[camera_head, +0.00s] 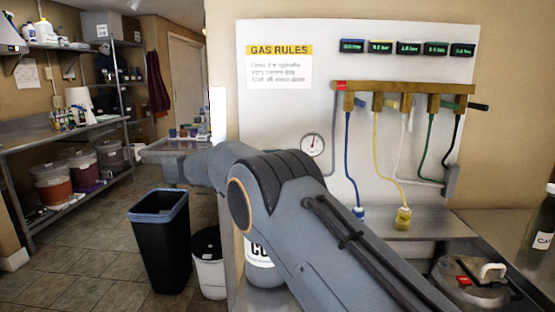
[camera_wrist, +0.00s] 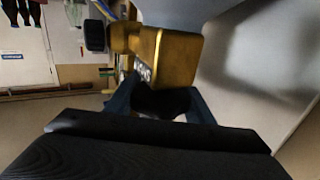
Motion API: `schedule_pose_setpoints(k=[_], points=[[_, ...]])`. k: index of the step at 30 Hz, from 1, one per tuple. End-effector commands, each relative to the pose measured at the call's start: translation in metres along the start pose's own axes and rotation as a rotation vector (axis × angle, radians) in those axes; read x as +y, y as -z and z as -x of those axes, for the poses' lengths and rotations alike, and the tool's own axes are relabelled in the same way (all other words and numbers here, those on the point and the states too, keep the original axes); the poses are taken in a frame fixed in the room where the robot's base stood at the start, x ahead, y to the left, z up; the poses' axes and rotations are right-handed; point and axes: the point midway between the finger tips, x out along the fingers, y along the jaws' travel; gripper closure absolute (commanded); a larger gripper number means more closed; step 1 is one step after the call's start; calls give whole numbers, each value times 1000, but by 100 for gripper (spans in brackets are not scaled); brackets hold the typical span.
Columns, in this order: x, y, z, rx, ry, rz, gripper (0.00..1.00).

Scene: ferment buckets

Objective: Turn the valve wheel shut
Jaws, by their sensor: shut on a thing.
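In the wrist view my gripper (camera_wrist: 162,98) has its two dark fingers closed on a black part (camera_wrist: 165,103), which looks like the valve wheel. The black part sits against a brass valve body (camera_wrist: 178,58). The wheel's full outline and its turn angle are hidden by my fingers and the dark gripper body. In the head view my arm covers the gripper and the wheel. A pale gas cylinder (camera_head: 262,273) with dark lettering shows partly behind my arm.
A white panel carries a gauge (camera_head: 312,145), a brass manifold (camera_head: 405,88) and hanging coloured hoses. A black bin (camera_head: 160,240) and a white bin (camera_head: 209,276) stand left of the cylinder. A steel counter (camera_head: 410,222) lies right. The floor at left is open.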

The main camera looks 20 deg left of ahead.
Motion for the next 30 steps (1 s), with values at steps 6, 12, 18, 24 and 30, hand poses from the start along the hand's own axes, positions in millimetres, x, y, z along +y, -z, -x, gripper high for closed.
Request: schedule_pose_setpoints(k=[6, 12, 18, 24, 30], points=[[0, 2, 0, 1, 0, -3, 44], [0, 1, 0, 1, 1, -2, 44], [-1, -1, 17, 1, 3, -3, 44], [-1, -1, 50, 1, 3, -4, 44], [-1, 0, 73, 1, 1, -3, 44]])
